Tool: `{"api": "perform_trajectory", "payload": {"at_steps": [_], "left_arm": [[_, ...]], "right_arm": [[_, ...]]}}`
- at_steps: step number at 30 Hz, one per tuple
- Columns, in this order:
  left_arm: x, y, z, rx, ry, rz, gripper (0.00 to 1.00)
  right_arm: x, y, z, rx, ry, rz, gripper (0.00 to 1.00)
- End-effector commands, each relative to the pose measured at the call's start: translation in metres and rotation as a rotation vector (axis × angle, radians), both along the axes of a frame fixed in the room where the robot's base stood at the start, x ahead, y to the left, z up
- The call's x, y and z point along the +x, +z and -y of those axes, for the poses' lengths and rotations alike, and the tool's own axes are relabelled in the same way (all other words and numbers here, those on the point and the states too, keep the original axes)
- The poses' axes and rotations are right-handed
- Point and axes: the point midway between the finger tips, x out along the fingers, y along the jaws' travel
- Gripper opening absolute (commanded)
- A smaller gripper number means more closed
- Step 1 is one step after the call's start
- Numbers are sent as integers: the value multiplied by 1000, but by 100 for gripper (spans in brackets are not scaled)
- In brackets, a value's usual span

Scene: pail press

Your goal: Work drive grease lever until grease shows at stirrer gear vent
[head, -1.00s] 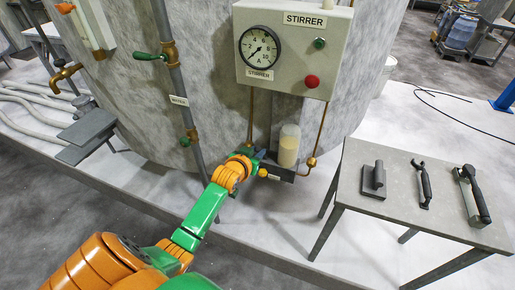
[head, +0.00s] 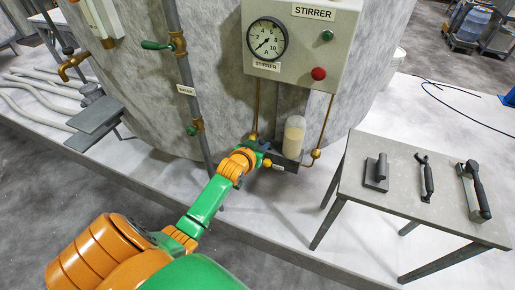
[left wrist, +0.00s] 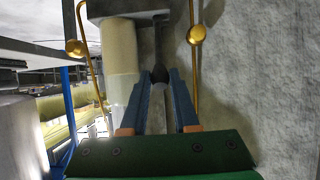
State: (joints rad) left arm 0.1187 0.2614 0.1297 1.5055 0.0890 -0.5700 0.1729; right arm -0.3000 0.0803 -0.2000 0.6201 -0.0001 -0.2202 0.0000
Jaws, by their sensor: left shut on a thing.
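The grease pump (head: 284,161) is a small dark block low on the grey tank, with a clear reservoir (head: 294,136) of pale grease on top. The reservoir also shows in the left wrist view (left wrist: 121,62). My left gripper (head: 263,150) is at the pump's left side. In the left wrist view its blue fingers (left wrist: 160,82) are shut on the dark knob of the grease lever (left wrist: 159,72). The lever's rod runs up to the pump block there. The fingers partly cover the knob. I cannot make out the gear vent or any grease outside the reservoir. My right gripper is out of view.
The stirrer box (head: 297,45) with a round gauge (head: 267,38) hangs above the pump. Brass pipes (head: 325,124) run down beside it. A grey table (head: 405,165) with several hand tools stands right. A vertical pipe with green-handled valves (head: 185,80) is left.

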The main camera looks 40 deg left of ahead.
Motion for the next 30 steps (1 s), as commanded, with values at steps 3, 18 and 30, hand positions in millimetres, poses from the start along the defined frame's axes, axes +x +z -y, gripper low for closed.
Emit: {"api": "perform_trajectory", "payload": {"at_steps": [3,18,30], "left_arm": [[5,7,-2,1,0,5,0],[42,19,-10,3,0,9,0],[52,26,-13,2,0,5,44]], "right_arm": [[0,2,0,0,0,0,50],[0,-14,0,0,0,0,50],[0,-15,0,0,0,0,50]]}}
